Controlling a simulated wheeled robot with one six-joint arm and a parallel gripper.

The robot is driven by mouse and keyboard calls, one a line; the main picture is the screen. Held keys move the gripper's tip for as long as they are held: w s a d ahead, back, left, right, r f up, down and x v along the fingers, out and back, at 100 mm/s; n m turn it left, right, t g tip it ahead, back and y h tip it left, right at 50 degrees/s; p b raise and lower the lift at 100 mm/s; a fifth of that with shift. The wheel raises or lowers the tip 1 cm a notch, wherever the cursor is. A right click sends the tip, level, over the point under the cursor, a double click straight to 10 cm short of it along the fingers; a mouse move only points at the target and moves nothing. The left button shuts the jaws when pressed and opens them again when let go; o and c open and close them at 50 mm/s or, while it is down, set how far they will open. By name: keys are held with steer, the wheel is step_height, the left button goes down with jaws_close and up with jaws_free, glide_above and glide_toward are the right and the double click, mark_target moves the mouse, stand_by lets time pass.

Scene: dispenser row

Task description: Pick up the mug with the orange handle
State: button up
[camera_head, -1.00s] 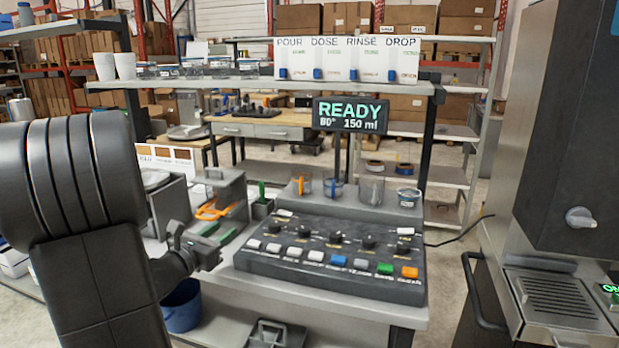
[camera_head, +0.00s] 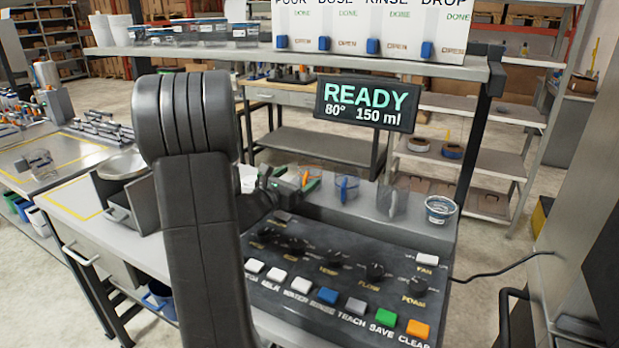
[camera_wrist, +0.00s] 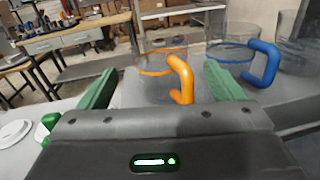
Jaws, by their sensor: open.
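The mug with the orange handle (camera_wrist: 182,79) is a clear glass mug with an orange rim. In the wrist view it stands between the two green fingers of my gripper (camera_wrist: 154,88), its handle turned to the right and toward the camera. My gripper is open, one finger on each side of the mug; I cannot tell whether they touch it. In the head view the mug (camera_head: 312,174) is partly hidden by my gripper (camera_head: 288,182), which is at the left end of the shelf.
A mug with a blue handle (camera_wrist: 262,62) stands close to the right of the right finger. A clear cup (camera_head: 392,202) and a small tub (camera_head: 440,209) are farther right. The button panel (camera_head: 340,275) lies in front, and the READY display (camera_head: 366,104) is above.

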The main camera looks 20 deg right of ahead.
steer(key=x, duration=0.3)
steer(key=p+x, duration=0.1)
steer(key=shift+w+d+f, duration=0.1)
steer(key=shift+d+f, duration=0.05)
steer(key=shift+f, duration=0.2)
steer(key=c, duration=1.1)
